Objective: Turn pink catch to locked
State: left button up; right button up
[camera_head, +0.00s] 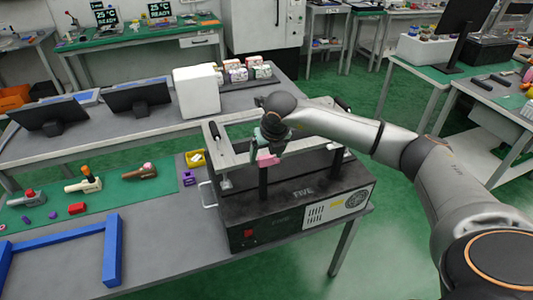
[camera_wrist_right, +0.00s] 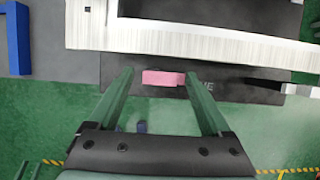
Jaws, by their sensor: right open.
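The pink catch (camera_head: 267,160) is a small block at the top of a black upright on the front of a black box fixture (camera_head: 300,200) marked FIVE. My right gripper (camera_head: 262,146) is right at the catch, coming down from above. In the right wrist view, the pink catch (camera_wrist_right: 163,78) lies crosswise between the tips of my open green fingers (camera_wrist_right: 158,74), with a gap showing on each side. The lock marking, if any, cannot be read. My left gripper is not in view.
A pale metal frame (camera_head: 212,130) stands over the box, close to the gripper. A green mat (camera_head: 120,195) with several small levers and blocks lies to the left. A blue frame (camera_head: 112,250) is at front left. A white box (camera_head: 197,92) stands behind.

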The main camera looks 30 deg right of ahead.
jog(key=shift+c, duration=0.2)
grip_shut()
dwell(0.4)
